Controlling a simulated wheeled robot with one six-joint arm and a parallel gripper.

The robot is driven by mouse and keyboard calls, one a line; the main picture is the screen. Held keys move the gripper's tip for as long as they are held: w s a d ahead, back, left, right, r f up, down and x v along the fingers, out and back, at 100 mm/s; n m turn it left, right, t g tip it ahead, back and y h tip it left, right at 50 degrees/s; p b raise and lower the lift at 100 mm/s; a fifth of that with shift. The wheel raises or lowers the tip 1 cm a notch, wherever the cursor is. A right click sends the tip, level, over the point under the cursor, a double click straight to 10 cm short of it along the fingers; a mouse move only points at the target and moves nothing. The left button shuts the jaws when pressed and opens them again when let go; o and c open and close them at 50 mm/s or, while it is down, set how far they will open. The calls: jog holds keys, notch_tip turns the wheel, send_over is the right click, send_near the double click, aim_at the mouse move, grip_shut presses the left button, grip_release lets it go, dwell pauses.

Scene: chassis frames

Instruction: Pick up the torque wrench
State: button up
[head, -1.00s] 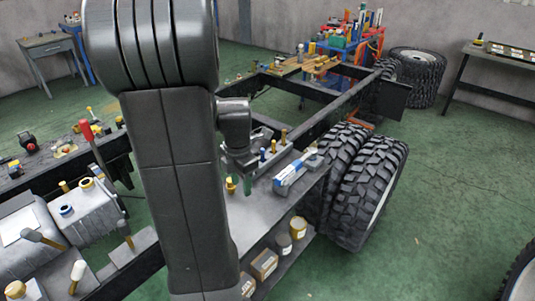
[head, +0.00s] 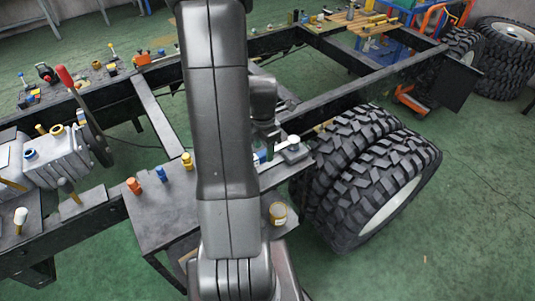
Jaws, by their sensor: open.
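I cannot make out a torque wrench in the head view; my arm hides the middle of the grey work surface (head: 155,215) beside the chassis.
Orange (head: 134,186), blue (head: 161,174) and yellow (head: 187,161) small items stand on the surface's left part. The black chassis rail (head: 345,95) runs behind. Large tyres (head: 375,180) stand close at right. Green floor is free at far right. A tin (head: 278,213) sits below.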

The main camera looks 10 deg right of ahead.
aim_at(262, 153)
jog(key=shift+w+a+f, duration=0.1)
jog(key=shift+a+f, duration=0.1)
jog(key=shift+f, duration=1.6)
grip_shut()
